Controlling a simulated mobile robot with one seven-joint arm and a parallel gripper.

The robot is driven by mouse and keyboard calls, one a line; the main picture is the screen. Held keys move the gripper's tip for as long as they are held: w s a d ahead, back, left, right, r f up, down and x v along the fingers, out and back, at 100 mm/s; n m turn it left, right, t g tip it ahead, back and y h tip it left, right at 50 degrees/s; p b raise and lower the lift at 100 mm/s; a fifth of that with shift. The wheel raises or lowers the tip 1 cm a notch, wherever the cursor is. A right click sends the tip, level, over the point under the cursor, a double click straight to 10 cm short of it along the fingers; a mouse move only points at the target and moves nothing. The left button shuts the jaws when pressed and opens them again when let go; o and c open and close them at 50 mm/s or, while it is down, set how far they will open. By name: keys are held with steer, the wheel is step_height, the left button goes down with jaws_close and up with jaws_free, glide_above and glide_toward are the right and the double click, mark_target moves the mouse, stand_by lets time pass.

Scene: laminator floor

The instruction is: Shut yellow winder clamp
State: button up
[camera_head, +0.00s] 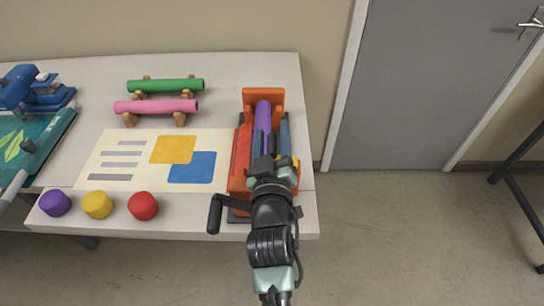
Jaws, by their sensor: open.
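The winder (264,97) is an orange-framed device at the right end of the table, holding a purple roll with red and blue parts beside it. A small patch of yellow (296,161) shows at its right side near the front. It may be the yellow clamp, but my gripper and arm hide most of that area, and I cannot tell whether the clamp is open or shut. My gripper (264,143) is above the front half of the winder, pointing away toward the back, with its fingers apart. I see nothing held in it. I cannot tell if it touches the winder.
A black crank handle (214,213) sticks out at the winder's front left. Purple, yellow and red caps (143,206) line the table's front edge. Green and pink rolls (155,106) rest on wooden stands behind a printed sheet (130,165).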

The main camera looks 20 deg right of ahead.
steer(key=b+v, duration=0.2)
steer(key=v, duration=1)
steer(key=shift+s, duration=0.1)
